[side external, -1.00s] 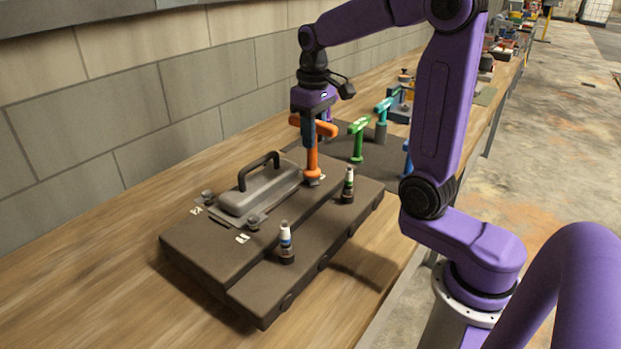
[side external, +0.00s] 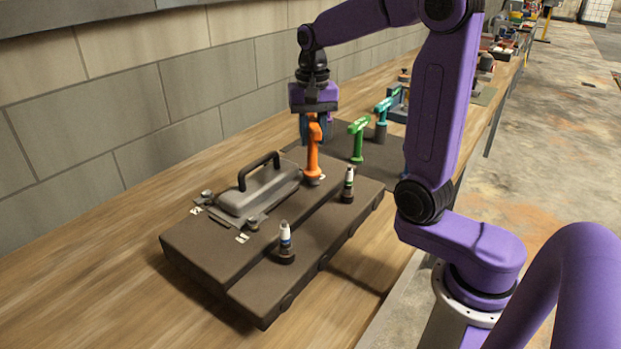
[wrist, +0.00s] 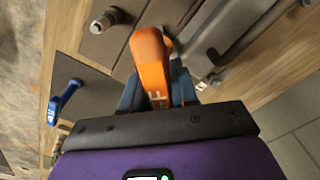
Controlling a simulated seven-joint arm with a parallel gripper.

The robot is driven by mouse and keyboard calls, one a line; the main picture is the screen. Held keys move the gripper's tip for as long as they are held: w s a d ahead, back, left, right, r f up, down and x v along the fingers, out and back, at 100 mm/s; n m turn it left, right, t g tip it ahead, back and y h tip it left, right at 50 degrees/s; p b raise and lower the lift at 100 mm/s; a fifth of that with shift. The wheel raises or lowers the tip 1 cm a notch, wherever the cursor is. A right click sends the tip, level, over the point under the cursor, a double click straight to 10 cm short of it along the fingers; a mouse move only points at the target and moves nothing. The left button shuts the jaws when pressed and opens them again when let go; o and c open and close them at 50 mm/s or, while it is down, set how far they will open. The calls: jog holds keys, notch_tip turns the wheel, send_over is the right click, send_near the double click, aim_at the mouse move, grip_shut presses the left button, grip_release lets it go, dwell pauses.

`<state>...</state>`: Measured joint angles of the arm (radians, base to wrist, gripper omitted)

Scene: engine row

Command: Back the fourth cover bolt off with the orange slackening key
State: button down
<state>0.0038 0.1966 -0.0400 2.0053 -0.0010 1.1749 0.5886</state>
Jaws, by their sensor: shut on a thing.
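The orange slackening key (side external: 313,158) stands upright on the bolt (side external: 313,181) at the far right corner of the grey cover (side external: 262,190). My gripper (side external: 314,130) is shut on the top of the key; the orange also shows between the fingers (wrist: 157,92) in the wrist view. The key's foot meets the bolt, but how deeply it sits is hidden. Two other cover bolts show, one at the left corner (side external: 206,195) and one at the near corner (side external: 253,223), with small white tags beside them.
The cover has a black handle (side external: 258,168). Two small bottles, white-capped (side external: 285,240) and green-banded (side external: 348,187), stand on the dark block's lower step (side external: 300,265). Green (side external: 358,138) and teal (side external: 382,115) keys stand behind, and a blue key (wrist: 65,97) shows in the wrist view.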

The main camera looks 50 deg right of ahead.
jog(key=n, duration=0.4)
jog(key=shift+d, duration=0.1)
jog(key=n, duration=0.8)
jog(key=shift+d+n, duration=0.15)
jog(key=shift+n, duration=0.25)
jog(key=n, duration=0.4)
